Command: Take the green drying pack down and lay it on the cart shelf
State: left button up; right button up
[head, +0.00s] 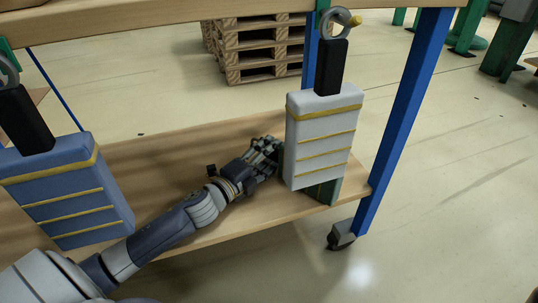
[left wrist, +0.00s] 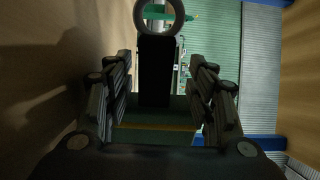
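The green drying pack is mostly hidden behind the white pack (head: 322,130) in the head view; a dark green part (head: 325,192) shows below it. In the left wrist view the green pack (left wrist: 150,136) has a yellow band, a black strap (left wrist: 157,75) and a grey ring at the top. My left gripper (head: 268,148) reaches over the cart shelf (head: 165,165) to the left of the white pack. In the wrist view my left gripper (left wrist: 160,62) is open, with fingers apart on both sides of the black strap. My right gripper is not in view.
A blue pack (head: 62,190) hangs by a black strap at the left. A blue cart post (head: 405,100) stands right of the white pack. Wooden pallets (head: 258,48) stand on the floor behind. The shelf between the two packs is bare apart from my arm above it.

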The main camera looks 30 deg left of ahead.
pick_arm(q)
jog(key=shift+s+f, duration=0.1)
jog(key=shift+s, duration=0.2)
jog(key=s, duration=0.3)
jog(key=s+a, duration=0.1)
jog(key=s, duration=0.3)
jog(key=s+a, duration=0.1)
jog(key=s, duration=0.3)
jog(key=shift+s+a, duration=0.1)
jog(key=shift+a, duration=0.05)
dwell(0.4)
